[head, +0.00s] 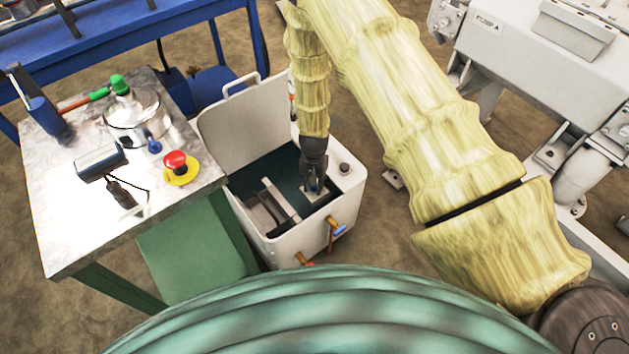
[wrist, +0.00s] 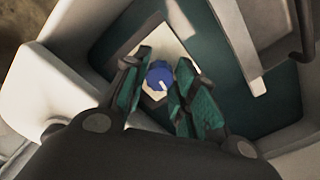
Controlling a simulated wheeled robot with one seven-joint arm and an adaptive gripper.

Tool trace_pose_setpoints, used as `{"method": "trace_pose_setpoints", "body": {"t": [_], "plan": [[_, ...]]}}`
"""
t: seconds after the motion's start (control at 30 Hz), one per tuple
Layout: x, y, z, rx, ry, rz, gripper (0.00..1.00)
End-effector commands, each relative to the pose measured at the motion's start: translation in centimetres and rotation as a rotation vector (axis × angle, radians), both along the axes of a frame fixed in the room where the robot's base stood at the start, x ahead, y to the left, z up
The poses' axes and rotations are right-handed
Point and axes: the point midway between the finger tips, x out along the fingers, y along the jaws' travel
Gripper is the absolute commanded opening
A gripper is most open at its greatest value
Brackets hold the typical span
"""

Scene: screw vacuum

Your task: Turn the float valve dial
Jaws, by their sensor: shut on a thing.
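The float valve dial (wrist: 159,76) is a small blue knob on a pale square plate (wrist: 150,43) in the wrist view. My gripper (wrist: 160,85) has its two green-padded fingers on either side of the knob and is shut on it. In the head view my gripper (head: 314,184) reaches straight down into the white open-topped tank (head: 345,207). There the dial is mostly hidden by the fingers, and the pale plate (head: 318,197) shows beside them.
The tank's lid (head: 240,120) stands open at the back left. A grey bar (head: 282,199) spans the tank inside. A metal-topped table (head: 70,205) with a red button (head: 175,160) is on the left. A white machine (head: 545,75) stands on the right.

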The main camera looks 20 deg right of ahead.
Motion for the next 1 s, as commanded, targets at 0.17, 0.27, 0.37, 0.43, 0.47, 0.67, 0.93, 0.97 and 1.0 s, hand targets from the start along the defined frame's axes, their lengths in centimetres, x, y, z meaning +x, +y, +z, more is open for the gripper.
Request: {"method": "trace_pose_setpoints", "body": {"t": [0.17, 0.27, 0.37, 0.43, 0.47, 0.67, 0.93, 0.97, 1.0], "plan": [[-0.02, 0.02, 0.13, 0.000, 0.001, -0.087, 0.04], [-0.01, 0.02, 0.10, 0.001, 0.001, -0.120, 0.04], [0.02, 0.03, 0.08, 0.000, 0.000, -0.142, 0.04], [0.03, 0.04, 0.06, 0.000, 0.000, -0.150, 0.04], [0.04, 0.03, 0.05, 0.000, 0.000, -0.152, 0.04], [0.04, 0.04, 0.03, 0.000, 0.000, -0.155, 0.04], [0.05, 0.06, 0.03, 0.001, -0.001, -0.154, 0.37], [0.05, 0.05, 0.03, 0.001, -0.001, -0.154, 0.37], [0.04, 0.06, 0.02, 0.000, 0.000, -0.154, 0.37]]}}
